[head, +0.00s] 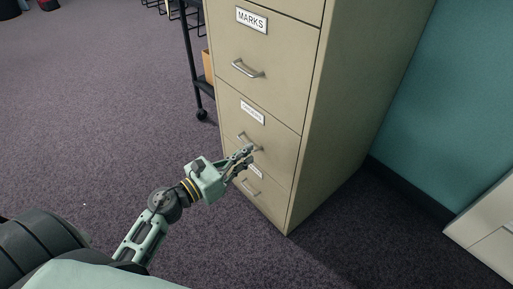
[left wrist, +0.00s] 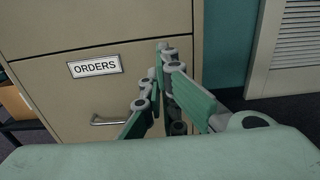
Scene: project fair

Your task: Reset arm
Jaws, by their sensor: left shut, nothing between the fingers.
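My left gripper (head: 245,156) is in front of the beige filing cabinet (head: 337,120), at the height of its lower drawers in the head view. Its fingers are shut and empty. In the left wrist view the fingers (left wrist: 168,50) come together in front of the right part of a drawer labelled ORDERS (left wrist: 95,67). That drawer's handle (left wrist: 110,120) shows to the left of the fingers, apart from them. I cannot tell whether the fingertips touch the cabinet. My right gripper is not in view.
The cabinet's drawers look shut, the upper one labelled MARKS (head: 252,19). A black wheeled rack (head: 190,60) stands behind it to the left. A teal wall (head: 440,110) and a pale unit (head: 490,225) are on the right. Carpet (head: 90,110) at left is clear.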

